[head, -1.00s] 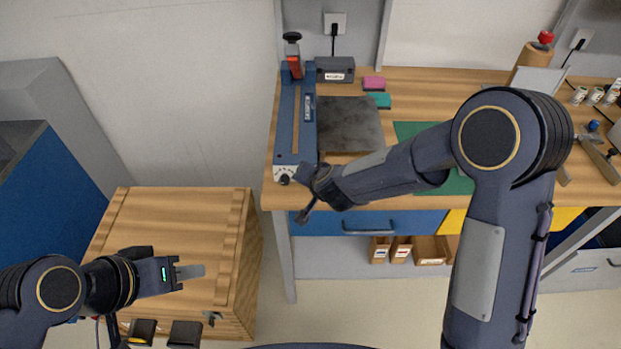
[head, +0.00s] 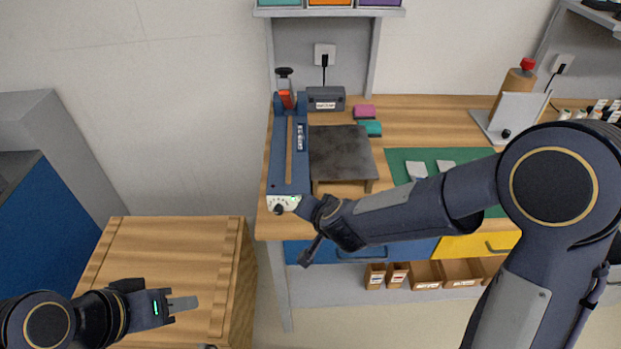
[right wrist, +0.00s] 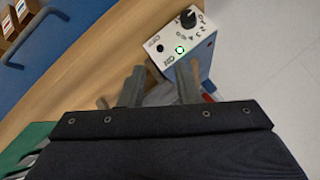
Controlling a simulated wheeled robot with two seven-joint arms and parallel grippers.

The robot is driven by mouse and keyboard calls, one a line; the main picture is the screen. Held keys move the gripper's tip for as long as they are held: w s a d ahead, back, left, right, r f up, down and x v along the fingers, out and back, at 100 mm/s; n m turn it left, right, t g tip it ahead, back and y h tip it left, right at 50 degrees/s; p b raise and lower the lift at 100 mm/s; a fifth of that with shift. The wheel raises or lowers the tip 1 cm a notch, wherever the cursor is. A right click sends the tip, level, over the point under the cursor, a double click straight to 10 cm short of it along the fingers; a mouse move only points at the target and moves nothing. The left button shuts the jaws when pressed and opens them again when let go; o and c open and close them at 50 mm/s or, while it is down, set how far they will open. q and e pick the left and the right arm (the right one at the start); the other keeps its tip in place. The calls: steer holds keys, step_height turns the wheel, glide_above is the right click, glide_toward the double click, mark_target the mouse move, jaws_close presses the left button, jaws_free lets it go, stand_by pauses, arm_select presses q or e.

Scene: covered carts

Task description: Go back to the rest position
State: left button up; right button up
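My left gripper (head: 183,304) is over the wooden crate (head: 170,245) at lower left in the head view. Its fingers show edge-on as one grey plate, so I cannot tell how far they are apart; nothing shows in them. My right arm reaches in from the right, and my right gripper (head: 308,253) is at the bench's front edge, near the knob end of the blue sealer device (head: 281,165). In the right wrist view my right gripper (right wrist: 158,84) has its two fingers apart with nothing held between them. The device's dial panel (right wrist: 180,42) lies just beyond the fingertips.
The wooden bench (head: 430,115) carries a dark plate (head: 340,153), a green mat (head: 400,163) and a white stand (head: 515,115). A shelf (head: 330,12) with coloured bins hangs above. Blue and yellow drawers (head: 470,245) and small cardboard boxes are under the bench top. A blue-sided cabinet stands left.

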steer(key=shift+r, duration=0.1)
steer(key=s+d+r+n+y, duration=0.2)
steer(key=s+d+r+y, duration=0.1)
steer(key=s+d+r, duration=0.6)
steer(key=s+d+g+h, duration=0.1)
steer(key=s+d, duration=0.3)
steer(key=s, duration=0.4)
steer(key=s+d+n+g+h, duration=0.1)
steer(key=s+d+g, duration=0.1)
steer(key=s+d, duration=0.3)
steer(key=s, duration=0.3)
steer(key=shift+d+f, duration=0.3)
steer(key=shift+f, duration=0.05)
